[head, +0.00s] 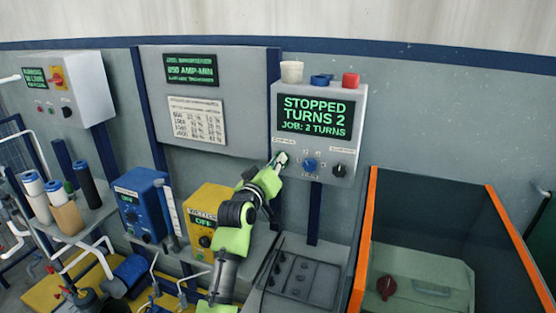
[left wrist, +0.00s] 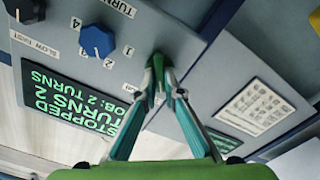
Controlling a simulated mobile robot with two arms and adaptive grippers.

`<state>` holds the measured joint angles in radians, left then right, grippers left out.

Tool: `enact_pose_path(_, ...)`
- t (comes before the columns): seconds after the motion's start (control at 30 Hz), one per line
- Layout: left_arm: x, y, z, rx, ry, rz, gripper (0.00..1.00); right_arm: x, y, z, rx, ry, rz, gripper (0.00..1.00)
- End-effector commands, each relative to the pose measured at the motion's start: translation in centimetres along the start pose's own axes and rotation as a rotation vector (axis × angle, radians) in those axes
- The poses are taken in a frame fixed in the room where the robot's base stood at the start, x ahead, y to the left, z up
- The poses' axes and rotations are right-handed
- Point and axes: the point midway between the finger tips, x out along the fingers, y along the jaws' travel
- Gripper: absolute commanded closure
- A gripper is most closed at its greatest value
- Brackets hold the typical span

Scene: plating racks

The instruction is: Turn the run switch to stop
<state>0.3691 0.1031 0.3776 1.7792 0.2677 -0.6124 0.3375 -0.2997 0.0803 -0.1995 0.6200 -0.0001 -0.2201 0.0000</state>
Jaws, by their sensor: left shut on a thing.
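The grey control box (head: 356,105) has a lit display (head: 316,117) that reads "STOPPED TURNS 2 JOB: 2 TURNS". My left gripper (head: 280,161) reaches up to the lower left of its front panel. In the left wrist view my left gripper (left wrist: 158,78) has its fingertips closed together at the panel, on the run switch, which they almost wholly hide. The blue turns knob (head: 310,165) sits just right of the gripper and also shows in the left wrist view (left wrist: 97,41). A black knob (head: 339,170) is farther right. My right gripper is not in view.
A white, a blue and a red cap (head: 350,80) sit on top of the box. A blue unit (head: 146,203) and a yellow unit (head: 207,205) stand at the lower left. An orange-edged bin (head: 364,240) is at the right.

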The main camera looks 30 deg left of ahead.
Motion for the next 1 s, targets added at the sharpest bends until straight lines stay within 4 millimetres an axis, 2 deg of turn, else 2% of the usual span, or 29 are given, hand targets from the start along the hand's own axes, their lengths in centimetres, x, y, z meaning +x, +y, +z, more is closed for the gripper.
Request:
enact_pose_path(0.53, 0.01, -0.02, 0.0, -0.027, 0.0, 0.0, 1.0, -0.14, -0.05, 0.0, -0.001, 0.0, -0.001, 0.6)
enact_pose_path(0.6, 0.01, -0.02, -0.01, -0.027, 0.0, 0.0, 0.76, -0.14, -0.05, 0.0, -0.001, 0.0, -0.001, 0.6)
enact_pose_path(1.0, -0.21, -0.02, 0.0, -0.024, 0.0, 0.0, 0.75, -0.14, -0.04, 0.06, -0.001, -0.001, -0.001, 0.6)
